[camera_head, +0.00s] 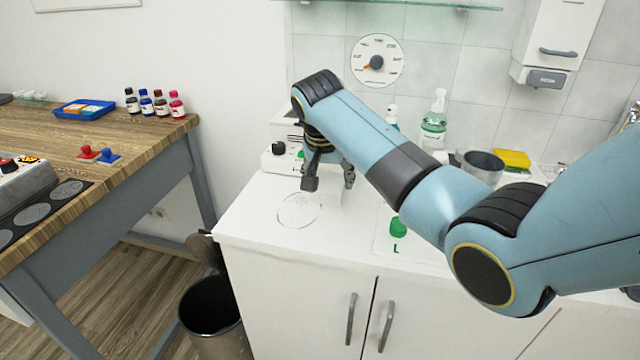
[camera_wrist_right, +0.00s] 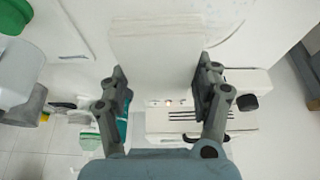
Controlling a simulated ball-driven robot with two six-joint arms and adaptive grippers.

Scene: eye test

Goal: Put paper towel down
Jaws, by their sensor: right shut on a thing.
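The paper towel is a flat white sheet (camera_wrist_right: 155,40) between the two fingers of my right gripper (camera_wrist_right: 163,74) in the wrist view. In the head view the right gripper (camera_head: 330,182) points down over the white counter (camera_head: 260,220). The towel there is white against white, so its edges and whether it touches the counter are hard to tell. The right gripper is shut on the towel. My left gripper is not in view.
A waste bin (camera_head: 215,340) stands left below the counter. The counter's front left is clear.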

